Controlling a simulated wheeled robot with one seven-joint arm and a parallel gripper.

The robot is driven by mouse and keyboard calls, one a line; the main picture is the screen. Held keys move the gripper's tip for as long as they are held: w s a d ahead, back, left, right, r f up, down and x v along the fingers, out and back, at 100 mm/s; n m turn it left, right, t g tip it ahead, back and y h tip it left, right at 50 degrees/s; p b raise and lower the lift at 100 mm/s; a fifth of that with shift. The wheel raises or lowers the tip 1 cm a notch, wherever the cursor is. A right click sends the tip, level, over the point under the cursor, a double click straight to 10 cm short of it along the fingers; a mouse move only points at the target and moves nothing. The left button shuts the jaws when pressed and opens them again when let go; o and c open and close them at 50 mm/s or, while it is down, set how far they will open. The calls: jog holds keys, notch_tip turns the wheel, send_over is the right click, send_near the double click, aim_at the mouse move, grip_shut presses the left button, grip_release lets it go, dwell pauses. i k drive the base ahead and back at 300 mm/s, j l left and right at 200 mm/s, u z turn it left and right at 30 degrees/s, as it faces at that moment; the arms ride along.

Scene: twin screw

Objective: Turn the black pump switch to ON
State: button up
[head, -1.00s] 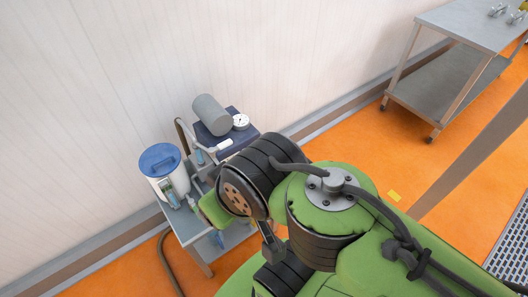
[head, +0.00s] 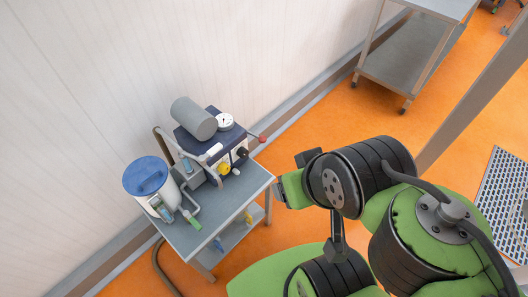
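The pump unit (head: 210,140) stands on a small grey cart by the wall, with a grey cylinder and a round white gauge (head: 225,121) on its dark blue top. On its white front are a yellow part (head: 223,168) and a small black knob (head: 241,152), which looks like the pump switch. Its setting and any ON label are too small to read. My arm's end (head: 290,189) is to the right of the cart, apart from the pump. My gripper's fingers cannot be made out there, so their opening does not show.
A white canister with a blue lid (head: 148,177) stands left of the pump on the cart (head: 195,243). A red-tipped lever (head: 262,138) sticks out at the pump's right. A steel table (head: 410,55) stands at the back right. Orange floor lies between.

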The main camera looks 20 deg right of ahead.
aim_at(243, 153)
jog(key=l+u, duration=0.1)
jog(key=u, duration=0.4)
jog(key=l+u, duration=0.1)
jog(key=u, duration=0.35)
jog(key=l+u, duration=0.1)
jog(key=u, duration=0.4)
jog(key=l+u, duration=0.15)
jog(key=u, duration=0.8)
jog(key=k+l, duration=0.05)
